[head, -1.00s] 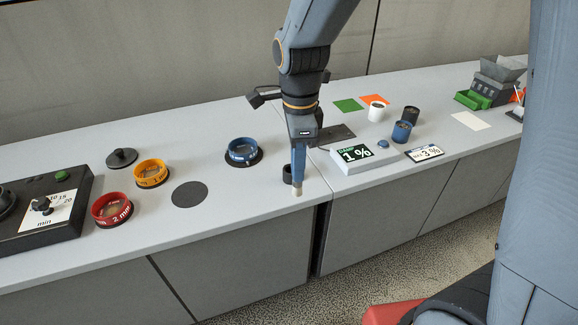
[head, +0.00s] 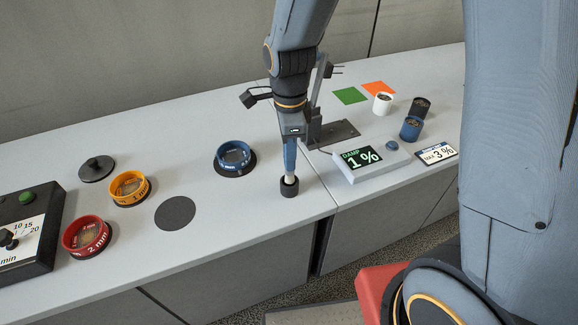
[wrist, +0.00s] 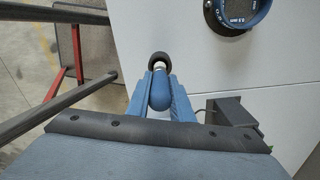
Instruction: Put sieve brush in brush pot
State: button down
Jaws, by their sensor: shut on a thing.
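My gripper (head: 290,150) is shut on the sieve brush and points down at the bench.
A blue sieve (head: 235,157) stands left of the pot. Yellow (head: 130,188) and red (head: 87,236) sieves are further left, near a dark disc (head: 175,213). The damp meter (head: 372,160) and cups (head: 411,128) are to the right. Bench between pot and disc is clear.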

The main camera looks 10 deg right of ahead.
jog(key=shift+f+p, duration=0.4)
jog(key=shift+f, duration=1.75)
jog(key=shift+f, duration=0.2)
jog(key=c, duration=1.6)
grip_release()
jog(key=shift+o, duration=0.2)
jog(key=shift+r, duration=0.1)
